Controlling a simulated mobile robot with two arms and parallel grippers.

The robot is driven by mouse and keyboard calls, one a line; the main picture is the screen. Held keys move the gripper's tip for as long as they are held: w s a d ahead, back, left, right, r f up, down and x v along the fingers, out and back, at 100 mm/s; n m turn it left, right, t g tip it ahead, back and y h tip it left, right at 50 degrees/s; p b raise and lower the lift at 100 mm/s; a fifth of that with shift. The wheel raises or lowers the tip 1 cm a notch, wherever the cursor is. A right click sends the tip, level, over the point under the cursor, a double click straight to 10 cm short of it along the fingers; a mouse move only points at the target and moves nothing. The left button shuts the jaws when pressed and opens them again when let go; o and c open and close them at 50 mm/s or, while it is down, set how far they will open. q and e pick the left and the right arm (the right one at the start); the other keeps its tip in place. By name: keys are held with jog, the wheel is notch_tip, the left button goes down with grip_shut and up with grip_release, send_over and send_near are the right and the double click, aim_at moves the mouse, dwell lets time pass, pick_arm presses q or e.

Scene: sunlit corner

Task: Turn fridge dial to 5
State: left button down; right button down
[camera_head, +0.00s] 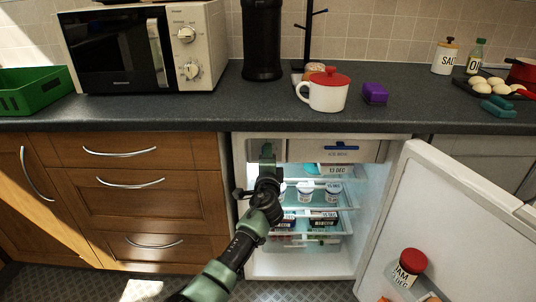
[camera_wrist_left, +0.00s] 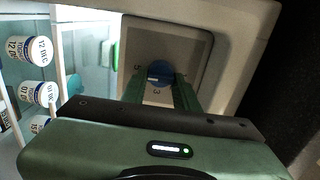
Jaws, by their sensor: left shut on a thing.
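The fridge (camera_head: 317,262) stands open under the counter. Its blue dial (camera_wrist_left: 160,72) sits on a grey panel (camera_wrist_left: 190,50) in the left wrist view, with a small mark like a 3 beside it. My left gripper (camera_head: 266,152) reaches into the upper left of the fridge and hides the dial in the head view. In the left wrist view its green fingers are shut on the dial. The dial's pointer and most of its scale are hidden or too small to read. My right gripper is not in view.
The fridge door (camera_head: 455,215) is swung open to the right, with a red-lidded jar (camera_head: 408,265) in it. White pots (camera_head: 305,190) stand on a shelf, also seen in the left wrist view (camera_wrist_left: 38,50). Wooden drawers (camera_head: 130,200) are at the left.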

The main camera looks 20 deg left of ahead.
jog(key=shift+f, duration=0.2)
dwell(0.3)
pick_arm(q)
jog(key=c, duration=1.1)
grip_release()
jog(key=p+v, duration=0.1)
jog(key=v, duration=0.6)
jog(key=shift+s+p, duration=0.4)
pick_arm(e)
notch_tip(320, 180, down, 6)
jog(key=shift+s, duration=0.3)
pick_arm(q)
jog(key=shift+d, duration=0.1)
